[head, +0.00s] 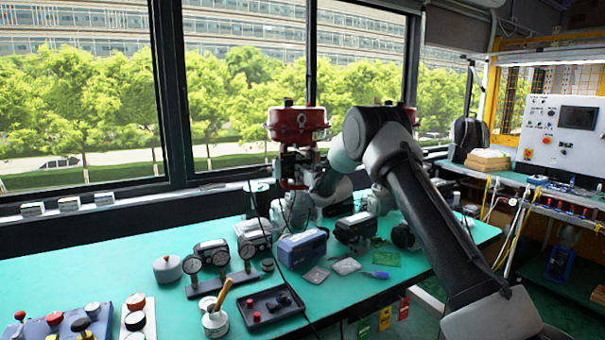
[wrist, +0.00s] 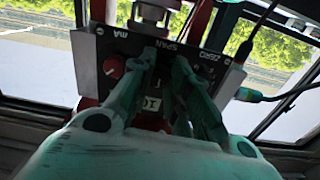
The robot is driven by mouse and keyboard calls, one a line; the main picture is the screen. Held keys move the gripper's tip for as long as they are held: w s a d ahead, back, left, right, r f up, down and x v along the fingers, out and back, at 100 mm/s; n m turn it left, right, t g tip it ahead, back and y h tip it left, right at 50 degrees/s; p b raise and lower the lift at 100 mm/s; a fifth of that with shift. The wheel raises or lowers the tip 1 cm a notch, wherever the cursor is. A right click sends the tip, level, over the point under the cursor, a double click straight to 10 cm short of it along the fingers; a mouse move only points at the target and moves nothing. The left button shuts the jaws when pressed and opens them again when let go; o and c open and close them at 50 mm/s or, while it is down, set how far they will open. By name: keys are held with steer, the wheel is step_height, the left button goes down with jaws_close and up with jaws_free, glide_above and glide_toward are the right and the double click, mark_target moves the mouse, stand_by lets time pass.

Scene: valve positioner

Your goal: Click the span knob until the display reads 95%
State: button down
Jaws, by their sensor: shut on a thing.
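In the wrist view, the positioner's dark front panel (wrist: 185,50) appears upside down, with the labels mA, SPAN and ZERO. My gripper (wrist: 164,62) has its two pale green fingers at the panel by the SPAN label, shut on the span knob. The fingers hide most of the knob. A small dark part with white marks (wrist: 152,103) shows between the fingers; I cannot read a percentage on it. A red knob (wrist: 113,67) sits by the mA label. In the head view, the red valve actuator (head: 297,122) stands at the bench's window side, and my arm hides part of the area below it.
The green bench (head: 135,290) holds gauges (head: 212,253), a blue box (head: 302,247), a black tray (head: 270,305) and a cup with a wooden-handled tool (head: 215,318). A dark cable (wrist: 258,30) runs beside the panel. A window stands behind the bench.

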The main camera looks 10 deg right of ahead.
steer(key=shift+n, duration=2.3)
steer(key=c, duration=1.6)
jaws_free()
steer(key=v, duration=1.2)
